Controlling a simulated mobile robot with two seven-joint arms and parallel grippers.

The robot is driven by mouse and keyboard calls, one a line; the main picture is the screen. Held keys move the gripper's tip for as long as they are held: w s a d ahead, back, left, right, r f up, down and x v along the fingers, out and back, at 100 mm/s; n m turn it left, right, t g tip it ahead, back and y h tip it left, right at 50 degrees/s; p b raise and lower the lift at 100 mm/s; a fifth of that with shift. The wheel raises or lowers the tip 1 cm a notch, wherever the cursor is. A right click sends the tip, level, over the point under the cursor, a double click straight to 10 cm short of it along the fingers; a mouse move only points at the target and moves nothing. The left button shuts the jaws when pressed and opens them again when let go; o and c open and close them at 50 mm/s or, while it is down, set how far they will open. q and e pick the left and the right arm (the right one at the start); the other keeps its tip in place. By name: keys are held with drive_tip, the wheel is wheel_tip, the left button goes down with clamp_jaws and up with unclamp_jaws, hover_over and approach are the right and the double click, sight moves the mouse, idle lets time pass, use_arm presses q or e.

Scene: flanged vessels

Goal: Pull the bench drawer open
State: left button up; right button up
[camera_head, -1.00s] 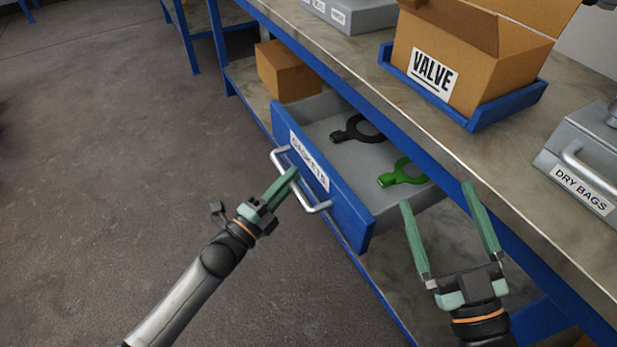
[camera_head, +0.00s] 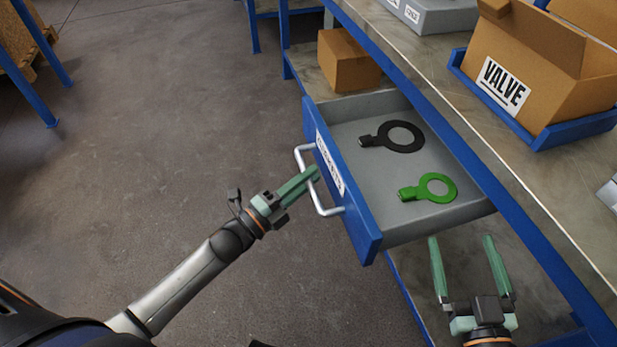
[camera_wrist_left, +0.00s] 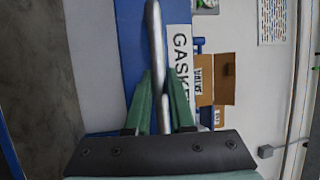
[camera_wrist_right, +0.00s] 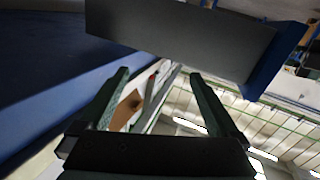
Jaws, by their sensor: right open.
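The bench drawer (camera_head: 362,228) has a blue front labelled gaskets and a grey tray, and it stands well out from under the bench top. Its silver bar handle (camera_head: 326,207) is on the front. My left gripper (camera_head: 312,174) is shut on the handle; in the left wrist view the bar (camera_wrist_left: 158,50) passes between its fingers. A black ring gasket (camera_head: 400,137) and a green ring gasket (camera_head: 437,188) lie in the tray. My right gripper (camera_head: 462,242) is open and empty, beside and below the drawer's near side; its fingers are apart in the right wrist view (camera_wrist_right: 160,75).
A cardboard box labelled valve (camera_head: 520,75) sits in a blue tray on the bench top (camera_head: 430,60). A smaller cardboard box (camera_head: 346,62) stands on the shelf behind the drawer. The grey floor (camera_head: 180,120) left of the drawer is clear.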

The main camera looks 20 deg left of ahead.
use_arm(q)
drive_tip(key=o, duration=0.4)
drive_tip(key=shift+s+a+f, duration=0.1)
drive_tip(key=shift+s, duration=0.15)
drive_tip(key=p+v, duration=0.1)
drive_tip(key=v, duration=1.1)
use_arm(e)
wheel_tip(320, 180, down, 6)
drive_tip(key=s+g, duration=0.1)
drive_tip(key=g, duration=0.1)
drive_tip(key=shift+s+m+g+h, duration=0.15)
drive_tip(key=shift+m+g+h, duration=0.15)
drive_tip(key=shift+m+h, duration=0.1)
drive_tip(key=shift+r, duration=0.1)
